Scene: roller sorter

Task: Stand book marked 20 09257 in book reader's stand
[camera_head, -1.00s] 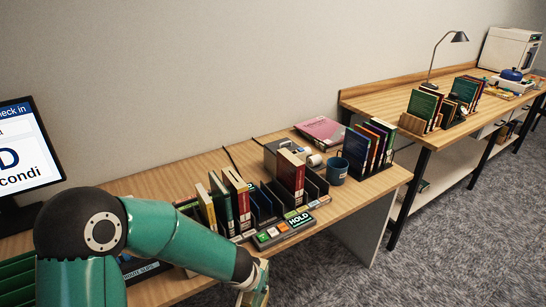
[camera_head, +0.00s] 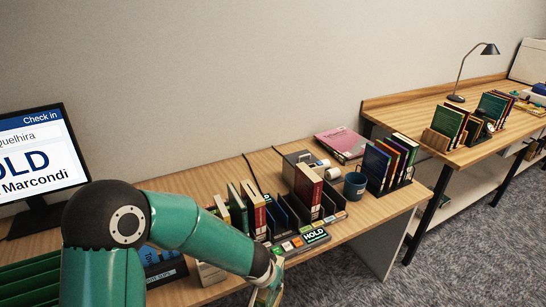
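My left arm reaches in from the left over the desk's front edge. Its gripper (camera_head: 268,292) is at the bottom edge of the head view, partly cut off, with pale and green surfaces at its tip. I cannot tell whether it holds a book. My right gripper is not in view. No marking 20 09257 is readable on any book. A red book (camera_head: 308,188) stands upright in a dark slotted rack (camera_head: 288,213). Several green, cream and red books (camera_head: 246,208) stand left of it. I cannot tell which holder is the book reader's stand.
A monitor (camera_head: 40,160) stands at the left. A HOLD sign (camera_head: 315,236) is at the desk's front. A blue mug (camera_head: 355,186), coloured books (camera_head: 390,160) and a pink folder (camera_head: 342,142) are farther right.

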